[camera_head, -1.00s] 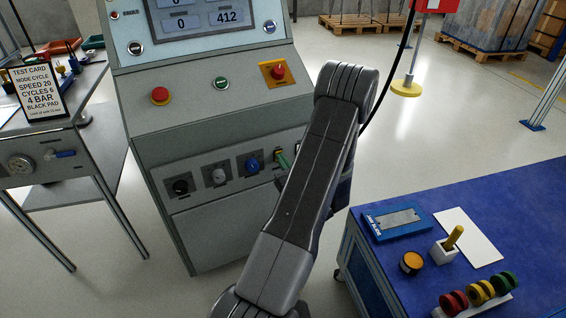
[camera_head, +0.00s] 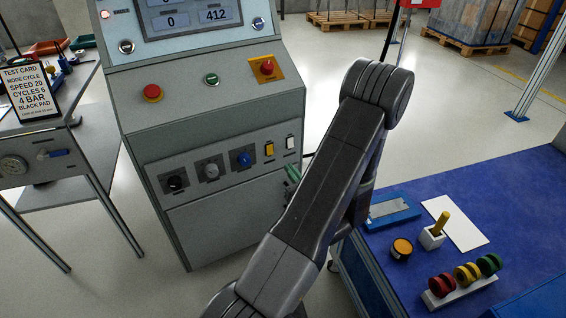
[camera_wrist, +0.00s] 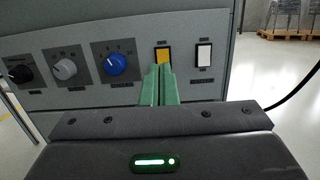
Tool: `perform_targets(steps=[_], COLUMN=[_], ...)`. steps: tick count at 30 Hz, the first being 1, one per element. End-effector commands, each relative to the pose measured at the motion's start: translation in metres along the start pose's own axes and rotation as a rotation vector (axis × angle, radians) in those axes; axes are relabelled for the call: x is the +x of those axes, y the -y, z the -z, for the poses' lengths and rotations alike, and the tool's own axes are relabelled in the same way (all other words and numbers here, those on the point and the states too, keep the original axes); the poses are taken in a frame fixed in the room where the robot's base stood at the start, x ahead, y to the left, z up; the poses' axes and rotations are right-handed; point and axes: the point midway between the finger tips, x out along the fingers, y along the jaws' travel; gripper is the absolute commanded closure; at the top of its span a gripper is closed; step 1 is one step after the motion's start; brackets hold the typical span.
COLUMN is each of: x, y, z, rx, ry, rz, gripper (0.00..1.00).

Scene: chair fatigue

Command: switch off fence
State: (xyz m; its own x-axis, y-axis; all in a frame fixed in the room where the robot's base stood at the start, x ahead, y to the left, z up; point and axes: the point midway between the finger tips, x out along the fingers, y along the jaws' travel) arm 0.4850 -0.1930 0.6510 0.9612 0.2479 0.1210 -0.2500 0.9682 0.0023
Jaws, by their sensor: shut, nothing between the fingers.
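The console's lower panel carries a yellow rocker switch (camera_head: 269,149) and a white rocker switch (camera_head: 290,143) side by side at its right end. In the head view, my gripper (camera_head: 291,173) is below the two switches, partly hidden by my arm.
A black knob (camera_head: 175,181), a grey knob (camera_head: 211,171) and a blue knob (camera_head: 244,159) sit left of the switches. Red buttons and a green one are on the sloped panel above. A blue-topped bench (camera_head: 520,190) stands at the right, a side table at the left.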

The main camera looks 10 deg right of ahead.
Motion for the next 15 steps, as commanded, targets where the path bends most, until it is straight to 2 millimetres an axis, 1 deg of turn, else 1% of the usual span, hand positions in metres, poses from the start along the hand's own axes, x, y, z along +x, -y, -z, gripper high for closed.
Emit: perform_targets(steps=[1,3,6,15], x=[-0.007,-0.013,-0.019,-0.022], y=[0.001,0.001,0.001,0.0], z=[-0.002,-0.003,-0.005,-0.005], rx=[0.001,0.001,0.0,0.0], ry=[-0.001,-0.002,-0.001,0.0], rz=[0.004,0.002,0.002,0.0], gripper=[1.0,1.0,1.0,1.0])
